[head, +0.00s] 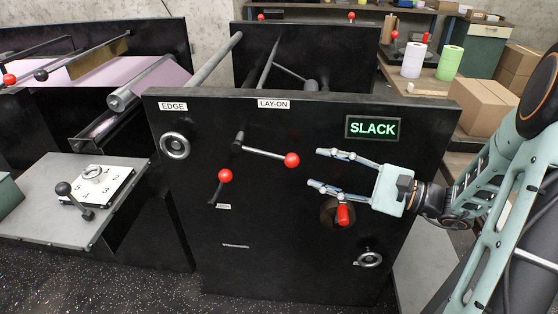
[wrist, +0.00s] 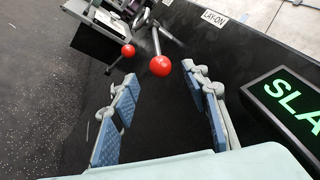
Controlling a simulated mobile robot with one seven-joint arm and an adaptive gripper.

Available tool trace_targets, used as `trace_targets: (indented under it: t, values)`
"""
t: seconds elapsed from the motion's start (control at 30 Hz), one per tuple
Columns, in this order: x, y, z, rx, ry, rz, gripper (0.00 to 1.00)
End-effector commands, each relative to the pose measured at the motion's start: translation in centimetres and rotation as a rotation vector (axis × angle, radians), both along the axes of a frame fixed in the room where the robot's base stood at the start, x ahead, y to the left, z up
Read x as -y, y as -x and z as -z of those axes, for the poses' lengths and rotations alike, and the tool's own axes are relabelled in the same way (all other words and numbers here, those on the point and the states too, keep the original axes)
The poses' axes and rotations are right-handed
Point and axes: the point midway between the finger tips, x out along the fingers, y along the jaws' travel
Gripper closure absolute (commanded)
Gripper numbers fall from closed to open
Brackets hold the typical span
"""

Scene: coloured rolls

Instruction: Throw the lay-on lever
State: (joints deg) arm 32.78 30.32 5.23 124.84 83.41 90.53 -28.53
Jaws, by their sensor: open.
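The lay-on lever (head: 262,153) is on the black machine panel under the LAY-ON label (head: 273,104). Its arm runs from a pivot at left to a red ball knob (head: 291,160) at right, sloping slightly down. My gripper (head: 316,168) is open and empty, pointing left, with its fingertips just right of the knob. In the wrist view the knob (wrist: 160,65) appears between and beyond the open fingers (wrist: 160,78), apart from both pads.
A second red-knobbed lever (head: 225,176) stands lower left. A red handle (head: 343,215) sits below my gripper. A lit SLACK display (head: 373,128) is above it.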

Motion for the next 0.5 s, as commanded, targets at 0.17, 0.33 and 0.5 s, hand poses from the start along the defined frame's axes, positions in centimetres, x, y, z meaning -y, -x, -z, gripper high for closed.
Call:
trace_targets:
  t: [0.17, 0.33, 0.5]
  values:
    - [-3.0, -1.0, 0.2, 0.002, 0.004, -0.007, 0.58]
    - [-6.1, -2.2, 0.2, 0.003, 0.005, -0.007, 0.58]
    - [-8.3, -3.2, 0.1, 0.002, 0.006, -0.006, 0.58]
